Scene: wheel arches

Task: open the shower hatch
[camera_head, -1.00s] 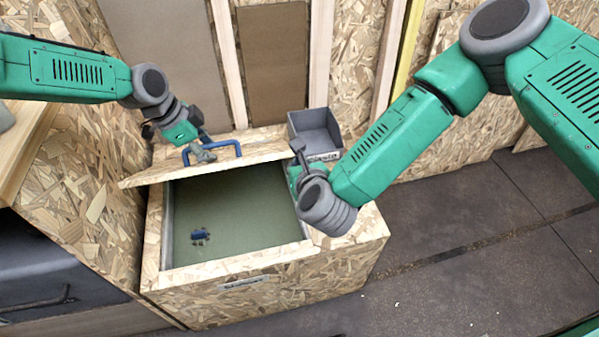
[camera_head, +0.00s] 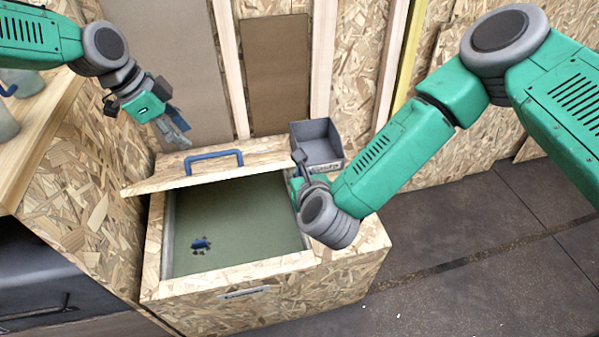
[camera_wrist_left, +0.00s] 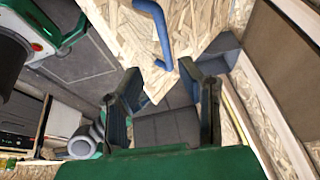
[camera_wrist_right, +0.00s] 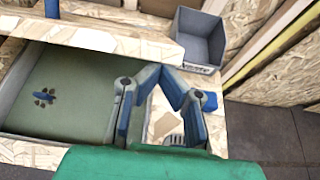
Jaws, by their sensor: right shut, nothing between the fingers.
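The shower hatch is a chipboard lid (camera_head: 165,178) with a blue handle (camera_head: 228,153), set back over the rear of a chipboard box (camera_head: 225,305). The front of the box is uncovered and shows a green basin (camera_head: 240,220) with a small blue and dark thing on its floor. My left gripper (camera_head: 180,133) is open and empty, above and behind the lid, apart from the handle; the left wrist view shows the handle (camera_wrist_left: 163,35) beyond the fingers. My right gripper (camera_wrist_right: 160,72) is shut and empty at the lid's right end; contact is unclear.
A grey open bin (camera_head: 318,145) stands behind the box's right rear corner. Chipboard walls and upright beams close off the back. A wooden counter (camera_head: 40,120) stands at the left. Dark floor (camera_head: 470,250) is clear to the right.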

